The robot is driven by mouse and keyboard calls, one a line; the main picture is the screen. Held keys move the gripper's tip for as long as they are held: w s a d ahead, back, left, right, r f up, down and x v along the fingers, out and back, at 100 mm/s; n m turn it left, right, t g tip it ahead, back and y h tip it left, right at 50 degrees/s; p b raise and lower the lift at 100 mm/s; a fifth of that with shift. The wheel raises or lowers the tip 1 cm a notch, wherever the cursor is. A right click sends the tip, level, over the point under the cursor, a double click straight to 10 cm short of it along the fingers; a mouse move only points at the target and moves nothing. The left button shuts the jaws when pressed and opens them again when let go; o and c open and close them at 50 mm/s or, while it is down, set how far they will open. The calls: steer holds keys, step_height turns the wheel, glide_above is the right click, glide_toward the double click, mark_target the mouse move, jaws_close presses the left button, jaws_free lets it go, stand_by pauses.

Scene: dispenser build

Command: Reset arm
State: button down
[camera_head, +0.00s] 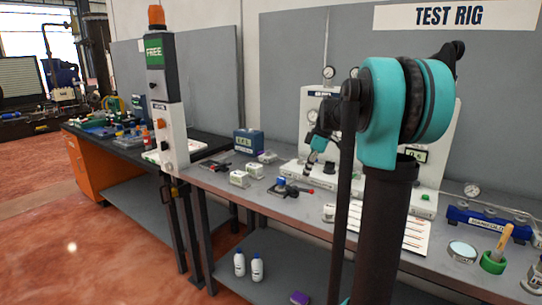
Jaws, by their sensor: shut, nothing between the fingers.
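My arm, teal and black, rises in the right half of the head view and hides part of the white test rig (436,165) behind it. My gripper (309,168) shows small and dark below a teal wrist, in front of the rig's left part. It is shut, with nothing seen in it. It appears above the grey bench (258,205); its exact height is hard to tell. A valve with a blue top and red handle (285,188) lies on the bench to its lower left, apart from it.
A post with a green FREE sign (153,52) stands left of the bench. Small white blocks (239,178) and a blue box (249,142) are on the bench. White bottles (257,268) stand on the lower shelf. Floor at left is clear.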

steer(key=s+f+m, duration=0.2)
steer(key=s+f, duration=0.2)
steer(key=s, duration=0.1)
steer(key=s+a+f+m+t+h, duration=0.1)
steer(key=s+f+m, duration=0.2)
steer(key=s+f, duration=0.1)
steer(key=s+f+m+h, duration=0.1)
steer(key=s+f+m, duration=0.2)
steer(key=s+f, duration=0.1)
steer(key=shift+s+a+t, duration=0.2)
steer(key=shift+s, duration=0.25)
steer(key=shift+s+a+t, duration=0.2)
steer(key=shift+s, duration=0.25)
steer(key=s+f+m+t+h, duration=0.1)
steer(key=s+f+m, duration=0.6)
steer(key=s, duration=0.5)
step_height(320, 180, down, 3)
steer(key=shift+s+d+r+t+h, duration=0.2)
steer(key=shift+s+d+t+h, duration=0.1)
steer(key=shift+s+t, duration=0.1)
steer(key=shift+w+a, duration=0.1)
